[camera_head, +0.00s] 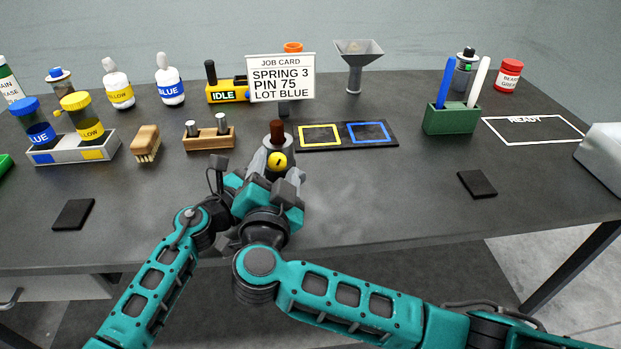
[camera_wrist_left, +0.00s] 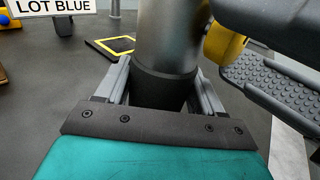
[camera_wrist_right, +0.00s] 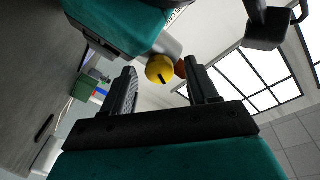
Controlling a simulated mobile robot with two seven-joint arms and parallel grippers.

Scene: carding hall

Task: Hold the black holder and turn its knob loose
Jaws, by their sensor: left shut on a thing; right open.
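The holder (camera_head: 288,144) is an upright grey cylinder with a brown top, near the middle of the table. The left wrist view shows its body (camera_wrist_left: 166,40) with a black lower part. A yellow knob (camera_head: 278,160) with a dark mark sticks out of its side, facing me. My left gripper (camera_wrist_left: 164,92) is shut around the black lower part. My right gripper (camera_wrist_right: 164,80) is open, and the knob (camera_wrist_right: 160,69) shows between and just beyond its fingertips. I cannot tell if they touch it. My arms hide the holder's foot in the head view.
A job card (camera_head: 281,79) stands behind the holder. A black tray (camera_head: 348,142) with yellow and blue outlined squares lies right of it. A wooden block (camera_head: 209,141) with metal pins and a brush (camera_head: 146,143) are left. The table right of my arms is mostly clear.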

